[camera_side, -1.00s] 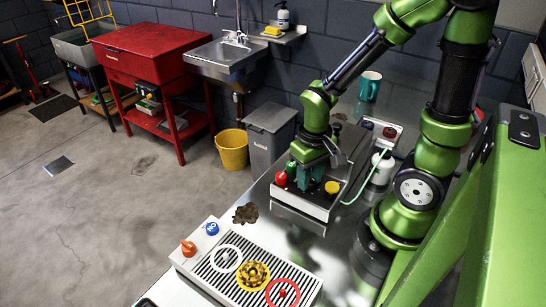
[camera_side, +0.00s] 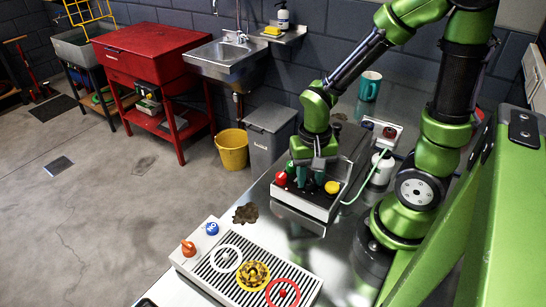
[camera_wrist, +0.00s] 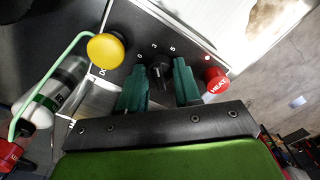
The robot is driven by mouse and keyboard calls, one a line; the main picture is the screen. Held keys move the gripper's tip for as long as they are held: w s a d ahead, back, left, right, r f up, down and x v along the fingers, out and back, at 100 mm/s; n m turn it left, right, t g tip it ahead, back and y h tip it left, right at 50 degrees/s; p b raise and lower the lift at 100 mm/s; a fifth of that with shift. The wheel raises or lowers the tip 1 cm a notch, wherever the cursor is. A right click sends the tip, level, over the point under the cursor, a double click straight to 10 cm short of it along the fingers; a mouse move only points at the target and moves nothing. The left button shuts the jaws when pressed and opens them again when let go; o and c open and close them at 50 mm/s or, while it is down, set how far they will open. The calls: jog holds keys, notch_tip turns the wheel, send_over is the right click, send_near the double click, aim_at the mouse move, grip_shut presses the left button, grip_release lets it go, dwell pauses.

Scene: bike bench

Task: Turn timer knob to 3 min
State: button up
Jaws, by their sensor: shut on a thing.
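The black timer knob (camera_wrist: 160,72) sits on the dark control panel (camera_side: 329,198) between the yellow button and the red HEAT button. The marks 3 and 5, and one that looks like 0, show just beyond the knob in the wrist view. My gripper (camera_wrist: 159,88) has its two teal fingers shut on the knob, one on each side; it also shows over the panel in the side view (camera_side: 304,180). The knob's pointer is too dark to read for certain, and the fingers hide its sides.
The yellow button (camera_wrist: 105,47) is left of the fingers and the red HEAT button (camera_wrist: 217,85) is close to the right finger. A white bottle (camera_side: 382,168) and a pale green hose stand beside the panel. A slatted tray unit (camera_side: 205,273) is in front.

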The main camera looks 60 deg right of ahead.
aim_at(308, 176)
jog(key=o, duration=1)
jog(key=shift+o, duration=0.2)
jog(key=shift+r, duration=0.1)
notch_tip(308, 176, up, 17)
jog(key=a+n+t, duration=0.1)
jog(key=t, duration=0.1)
jog(key=w+a+r+n+t+y, duration=0.1)
jog(key=a+n+t, duration=0.1)
jog(key=a+n+t+y, duration=0.1)
jog(key=a+n+t, duration=0.1)
jog(key=t, duration=0.1)
jog(key=shift+w+a+r, duration=0.15)
jog(key=shift+a+r, duration=0.1)
jog(key=shift+r, duration=0.15)
